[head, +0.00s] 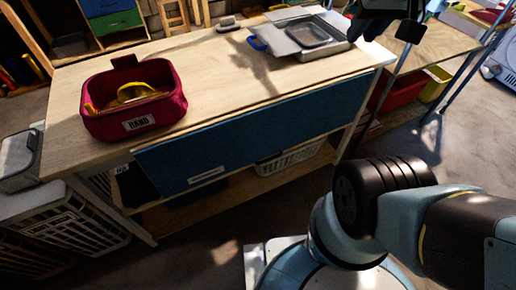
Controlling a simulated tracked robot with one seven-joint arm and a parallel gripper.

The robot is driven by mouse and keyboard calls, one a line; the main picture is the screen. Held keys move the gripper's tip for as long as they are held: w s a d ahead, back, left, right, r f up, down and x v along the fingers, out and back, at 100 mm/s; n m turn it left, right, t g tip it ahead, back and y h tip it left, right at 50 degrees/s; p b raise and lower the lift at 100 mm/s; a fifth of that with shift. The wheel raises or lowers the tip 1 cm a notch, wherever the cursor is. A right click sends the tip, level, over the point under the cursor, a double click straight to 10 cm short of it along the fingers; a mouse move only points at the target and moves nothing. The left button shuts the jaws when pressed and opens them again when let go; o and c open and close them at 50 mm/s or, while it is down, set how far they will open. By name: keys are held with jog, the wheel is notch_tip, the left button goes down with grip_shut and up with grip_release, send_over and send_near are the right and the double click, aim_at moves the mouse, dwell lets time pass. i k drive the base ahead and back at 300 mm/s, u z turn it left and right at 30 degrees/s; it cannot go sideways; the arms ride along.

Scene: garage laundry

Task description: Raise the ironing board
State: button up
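The ironing board appears to be the long blue panel (255,130) along the front of the wooden workbench. It hangs down from near the bench's front edge, with a pale strip, a handle or label, (206,176) near its lower left. My gripper (388,27) is partly in view at the top right, above the bench's right end, cut off by the picture edge. It is dark and well apart from the blue panel. Its fingers are too dark and cropped to show whether they are open or shut.
On the wooden workbench (190,70) stand a red tool bag (135,118) at the left and a metal tray (325,48) at the back right. A white basket (287,160) is on the lower shelf. Crates (75,222) stand at the left. Floor in front is mostly clear.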

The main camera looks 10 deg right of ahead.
aim_at(175, 163)
jog(key=u, duration=0.05)
jog(key=k, duration=1.25)
jog(key=u, duration=0.65)
jog(key=i, duration=1)
jog(key=z, duration=0.1)
